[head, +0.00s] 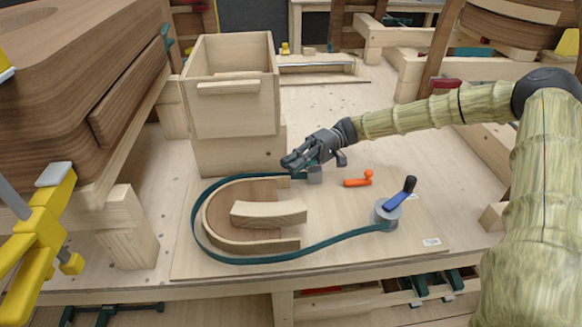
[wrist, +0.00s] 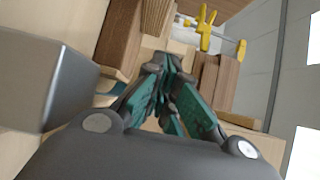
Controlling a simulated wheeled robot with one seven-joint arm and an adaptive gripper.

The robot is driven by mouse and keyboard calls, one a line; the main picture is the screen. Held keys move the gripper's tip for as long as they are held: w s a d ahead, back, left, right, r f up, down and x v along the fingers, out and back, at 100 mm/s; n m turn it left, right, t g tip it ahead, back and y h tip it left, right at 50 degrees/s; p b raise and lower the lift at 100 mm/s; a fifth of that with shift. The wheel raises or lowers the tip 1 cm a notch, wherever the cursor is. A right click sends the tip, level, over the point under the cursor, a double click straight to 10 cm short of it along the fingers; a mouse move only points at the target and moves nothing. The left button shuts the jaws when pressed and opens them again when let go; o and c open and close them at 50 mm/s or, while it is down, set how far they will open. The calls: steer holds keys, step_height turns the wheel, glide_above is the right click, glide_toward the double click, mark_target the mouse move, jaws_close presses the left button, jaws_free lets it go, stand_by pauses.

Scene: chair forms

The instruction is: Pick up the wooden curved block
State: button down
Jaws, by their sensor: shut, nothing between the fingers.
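The wooden curved block (head: 268,213) is a pale, gently bent piece on the board in the head view. It lies across the opening of a U-shaped wooden form (head: 222,222), with a green strap (head: 300,256) looped around the outside. My gripper (head: 290,164) is above and behind the block, near the strap's far end, apart from the block. In the wrist view my gripper's green-padded fingers (wrist: 170,85) are close together with nothing between them. I cannot make out the curved block for certain in the wrist view.
A pale wooden box (head: 232,110) stands behind the form, close to my gripper. A blue-handled clamp (head: 388,211) and an orange-handled tool (head: 358,181) are to the right. A yellow clamp (head: 38,235) and dark wood (head: 75,75) bound the left. The board's front right is clear.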

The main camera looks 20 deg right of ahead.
mark_target(269, 214)
steer(key=p+x, duration=0.1)
steer(key=x, duration=0.3)
steer(key=p+x, duration=0.2)
steer(key=x, duration=0.2)
steer(key=shift+s+a+r, duration=0.1)
steer(key=shift+s+r, duration=0.1)
steer(key=s, duration=0.1)
steer(key=s+p, duration=0.1)
steer(key=s, duration=0.1)
steer(key=shift+d+p, duration=0.3)
steer(key=shift+s+f, duration=0.2)
steer(key=shift+s, duration=0.15)
